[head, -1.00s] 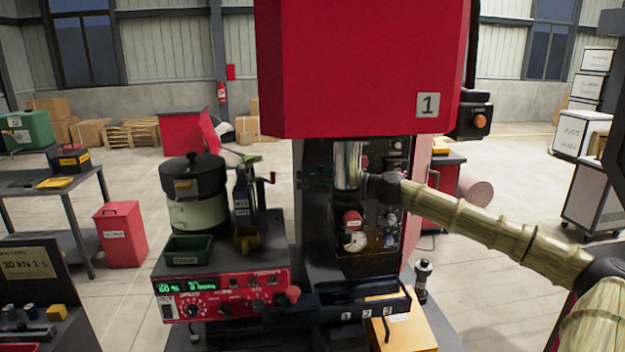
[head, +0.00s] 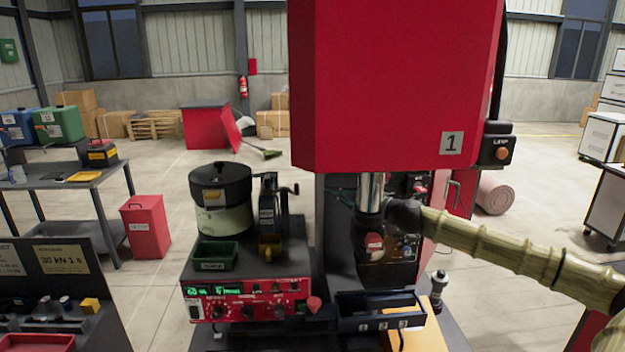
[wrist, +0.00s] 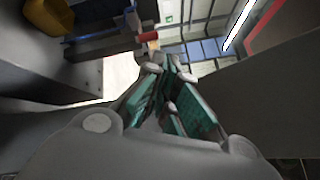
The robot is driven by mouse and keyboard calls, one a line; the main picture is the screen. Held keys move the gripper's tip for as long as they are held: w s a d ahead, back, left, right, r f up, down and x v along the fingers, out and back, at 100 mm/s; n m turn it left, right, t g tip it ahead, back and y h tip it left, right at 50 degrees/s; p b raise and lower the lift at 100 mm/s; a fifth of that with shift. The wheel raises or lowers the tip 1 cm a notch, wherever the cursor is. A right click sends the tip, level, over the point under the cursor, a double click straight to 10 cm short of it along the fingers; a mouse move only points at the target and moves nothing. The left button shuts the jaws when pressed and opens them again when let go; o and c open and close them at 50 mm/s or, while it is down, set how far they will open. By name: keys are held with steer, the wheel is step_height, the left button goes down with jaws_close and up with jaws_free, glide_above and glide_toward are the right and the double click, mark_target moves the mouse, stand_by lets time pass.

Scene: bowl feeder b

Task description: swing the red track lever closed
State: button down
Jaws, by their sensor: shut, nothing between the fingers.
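Contact with the lever is not visible.
The red press head (head: 390,80) hangs above my gripper, with the steel ram (head: 370,192) in front of it. A red control box (head: 245,300) is at the front.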

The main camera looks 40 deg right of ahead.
steer(key=w+a+n+h+b, duration=0.1)
steer(key=w+n+b, duration=0.3)
steer(key=w, duration=0.5)
steer(key=shift+a+f+h+b, duration=0.3)
steer(key=shift+a+b, duration=0.1)
steer(key=shift+b, duration=0.35)
stand_by(0.9)
steer(key=shift+a, duration=0.15)
stand_by(0.3)
